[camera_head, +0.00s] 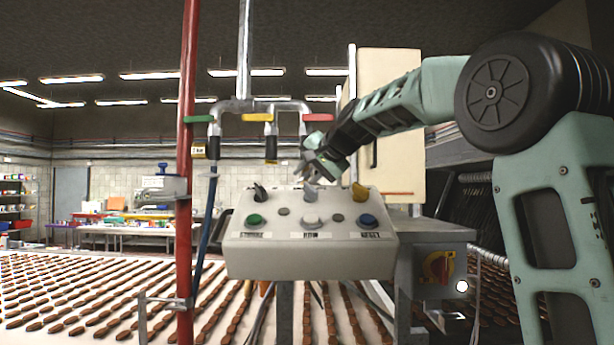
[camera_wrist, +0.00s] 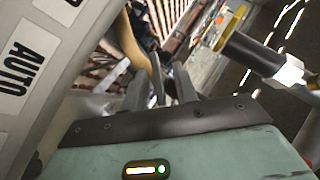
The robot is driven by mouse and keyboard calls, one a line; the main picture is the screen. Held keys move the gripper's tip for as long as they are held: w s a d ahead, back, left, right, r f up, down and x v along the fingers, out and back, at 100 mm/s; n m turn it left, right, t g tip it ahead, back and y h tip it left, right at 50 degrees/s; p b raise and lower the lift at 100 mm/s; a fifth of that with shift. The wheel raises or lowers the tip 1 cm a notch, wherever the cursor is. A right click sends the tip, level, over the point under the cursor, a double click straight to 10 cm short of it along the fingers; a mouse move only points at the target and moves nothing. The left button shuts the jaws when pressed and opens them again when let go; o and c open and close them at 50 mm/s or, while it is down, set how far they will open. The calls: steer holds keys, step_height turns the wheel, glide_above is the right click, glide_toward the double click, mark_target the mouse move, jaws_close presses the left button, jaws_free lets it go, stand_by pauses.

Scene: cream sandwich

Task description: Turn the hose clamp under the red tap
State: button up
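The red tap (camera_head: 318,117) is the right-hand one of three taps on a grey pipe manifold (camera_head: 262,105). My gripper (camera_head: 307,172) is below the red tap, just above the control box, and points left and down. In the wrist view my gripper's fingers (camera_wrist: 166,88) stand a little apart, with no thing clearly held between them. I cannot make out the hose clamp under the red tap; my arm covers part of that place. A black hose end (camera_wrist: 250,53) with a yellow band shows to the right of the fingers in the wrist view.
The control box (camera_head: 310,262) with knobs and buttons stands close below my gripper. The yellow tap (camera_head: 258,117) with a black hose (camera_head: 271,149) and the green tap (camera_head: 198,118) are to the left. A red upright pipe (camera_head: 186,200) stands further left. A conveyor (camera_head: 75,290) lies behind.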

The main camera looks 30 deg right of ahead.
steer(key=b+v, duration=0.4)
steer(key=v, duration=1.3)
steer(key=shift+s, duration=0.2)
steer(key=shift+r, duration=0.1)
